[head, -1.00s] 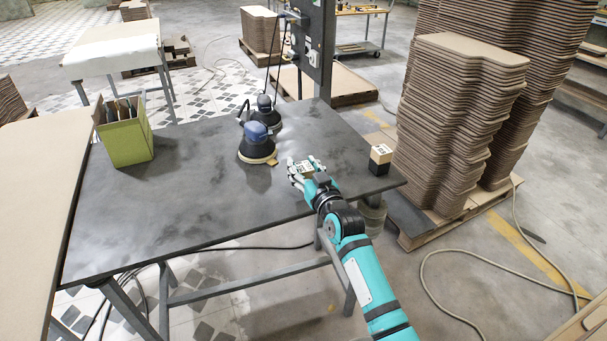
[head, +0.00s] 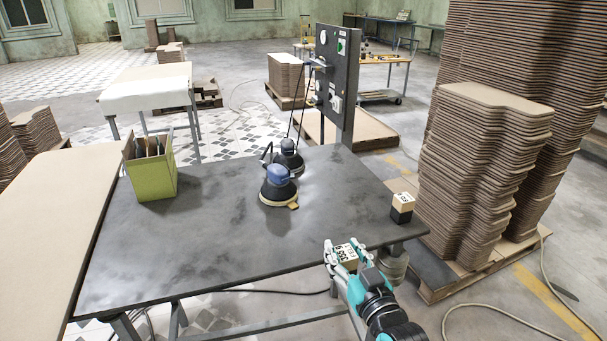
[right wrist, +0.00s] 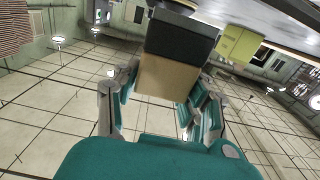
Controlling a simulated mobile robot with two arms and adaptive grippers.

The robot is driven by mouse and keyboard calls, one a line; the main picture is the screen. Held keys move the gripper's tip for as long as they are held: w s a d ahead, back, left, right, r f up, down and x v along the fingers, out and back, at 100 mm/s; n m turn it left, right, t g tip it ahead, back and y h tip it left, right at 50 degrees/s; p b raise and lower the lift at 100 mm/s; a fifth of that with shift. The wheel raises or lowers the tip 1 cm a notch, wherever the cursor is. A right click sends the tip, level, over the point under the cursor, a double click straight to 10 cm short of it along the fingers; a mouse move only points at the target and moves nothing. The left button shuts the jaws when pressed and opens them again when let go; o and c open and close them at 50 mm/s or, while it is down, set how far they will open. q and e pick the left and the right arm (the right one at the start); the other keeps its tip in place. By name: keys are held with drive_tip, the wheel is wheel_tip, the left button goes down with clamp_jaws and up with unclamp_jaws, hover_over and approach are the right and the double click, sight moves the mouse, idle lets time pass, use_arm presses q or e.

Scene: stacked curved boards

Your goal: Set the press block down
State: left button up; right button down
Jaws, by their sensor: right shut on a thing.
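My right gripper (head: 343,252) is shut on a small block with a pale, printed top, the press block (head: 347,253). In the head view it overlaps the front edge of the dark table (head: 220,235), toward the right; its height over the table is hard to tell. In the right wrist view the press block (right wrist: 168,78) shows a tan wooden part and a dark part, between the two fingers of the right gripper (right wrist: 163,100). A similar block (head: 402,207), tan above black, stands at the table's right end. My left gripper is not in view.
A dark control post (head: 338,85) rises behind the table. Stacked curved boards (head: 480,160) stand at the right. The table's front middle is clear.

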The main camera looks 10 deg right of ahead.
sight(350, 268)
drive_tip(key=shift+m+h, duration=0.6)
drive_tip(key=s+f, duration=0.1)
drive_tip(key=s, duration=0.1)
drive_tip(key=s+d+f, duration=0.1)
drive_tip(key=s, duration=0.2)
drive_tip(key=s+f, duration=0.1)
drive_tip(key=s, duration=0.1)
drive_tip(key=shift+s+d, duration=0.2)
drive_tip(key=shift+s, duration=0.15)
drive_tip(key=s+d+m+h, duration=0.1)
drive_tip(key=s+d+h, duration=0.15)
drive_tip(key=s, duration=0.75)
drive_tip(key=w, duration=0.3)
drive_tip(key=w+a+y, duration=0.1)
drive_tip(key=w, duration=0.2)
drive_tip(key=w+a+n+y, duration=0.1)
drive_tip(key=w, duration=0.3)
drive_tip(key=shift+a+r+t, duration=0.2)
drive_tip(key=shift+r+t, duration=0.05)
drive_tip(key=shift+t, duration=0.05)
drive_tip(key=shift+n+y, duration=0.6)
drive_tip(key=shift+y, duration=0.25)
drive_tip(key=w+r, duration=0.1)
drive_tip(key=w, duration=0.1)
drive_tip(key=w+a+r, duration=0.1)
drive_tip(key=w, duration=0.4)
drive_tip(key=shift+w+a+r, duration=0.25)
drive_tip(key=shift+w+r, duration=0.15)
